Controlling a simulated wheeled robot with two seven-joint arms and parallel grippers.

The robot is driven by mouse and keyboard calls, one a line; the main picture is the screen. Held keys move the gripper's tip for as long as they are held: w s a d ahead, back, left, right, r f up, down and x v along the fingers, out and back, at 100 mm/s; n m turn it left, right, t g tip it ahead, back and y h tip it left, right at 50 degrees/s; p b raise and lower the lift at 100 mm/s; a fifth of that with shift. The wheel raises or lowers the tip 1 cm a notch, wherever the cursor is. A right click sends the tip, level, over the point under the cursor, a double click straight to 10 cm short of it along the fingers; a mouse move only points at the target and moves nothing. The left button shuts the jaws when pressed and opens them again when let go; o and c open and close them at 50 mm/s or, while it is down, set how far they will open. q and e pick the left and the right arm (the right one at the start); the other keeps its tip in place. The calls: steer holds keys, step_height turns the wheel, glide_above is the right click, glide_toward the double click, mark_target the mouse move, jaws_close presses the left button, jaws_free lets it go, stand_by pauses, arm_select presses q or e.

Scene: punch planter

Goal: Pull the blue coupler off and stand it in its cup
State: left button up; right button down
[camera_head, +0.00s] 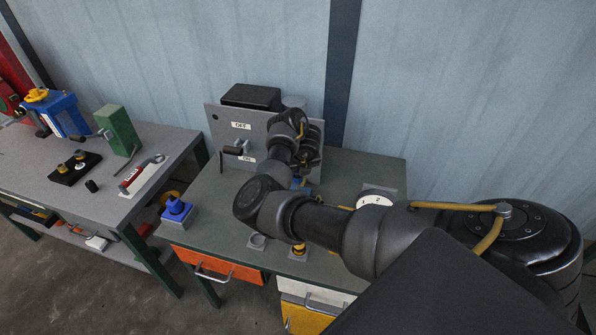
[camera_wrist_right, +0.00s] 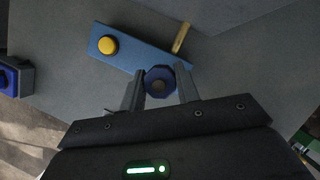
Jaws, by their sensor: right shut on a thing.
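The blue coupler (camera_wrist_right: 160,76), a many-sided knob with a dark round centre, sits between the fingers of my right gripper (camera_wrist_right: 160,88) in the right wrist view. The gripper is shut on it. The coupler overlaps the near edge of a blue plate (camera_wrist_right: 135,50); I cannot tell whether it is still attached. In the head view my right arm hides the gripper and most of the plate. An empty-looking grey round cup (camera_head: 258,241) stands near the table's front edge. Another cup beside it holds a yellow piece (camera_head: 299,249). My left gripper is not in view.
The blue plate carries a yellow button (camera_wrist_right: 107,46), with a yellow rod (camera_wrist_right: 181,38) near its end. A grey panel with a lever (camera_head: 237,148) stands behind. A blue piece on a grey block (camera_head: 177,207) is at the table's left edge. The left bench (camera_head: 60,185) holds tools.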

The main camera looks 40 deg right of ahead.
steer(key=shift+r+p, duration=1.6)
steer(key=shift+r, duration=0.5)
steer(key=shift+f, duration=0.1)
steer(key=shift+w, duration=0.1)
